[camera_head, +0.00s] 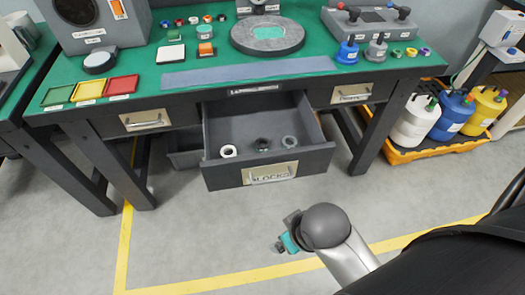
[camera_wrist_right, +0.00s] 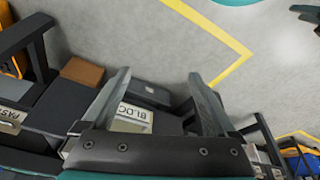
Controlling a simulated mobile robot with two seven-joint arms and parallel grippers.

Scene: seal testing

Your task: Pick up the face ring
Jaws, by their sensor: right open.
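Three small ring-like parts lie in the open drawer (camera_head: 222,172) under the bench in the head view: a white ring (camera_head: 228,151) at left, a dark one (camera_head: 262,145) in the middle and a grey ring (camera_head: 289,141) at right. I cannot tell which is the face ring. My right gripper (camera_head: 283,245) is in front of the drawer, over the floor, apart from the parts. In the right wrist view its two fingers (camera_wrist_right: 157,85) are spread with nothing between them; the drawer's label (camera_wrist_right: 133,115) shows beyond. My left gripper is not in view.
The green bench top (camera_head: 135,75) carries a round plate (camera_head: 267,35), coloured trays (camera_head: 90,88) and small parts. Closed drawers flank the open one. Bottles stand in an orange tray (camera_head: 400,155) at right. The floor in front is clear, with yellow lines.

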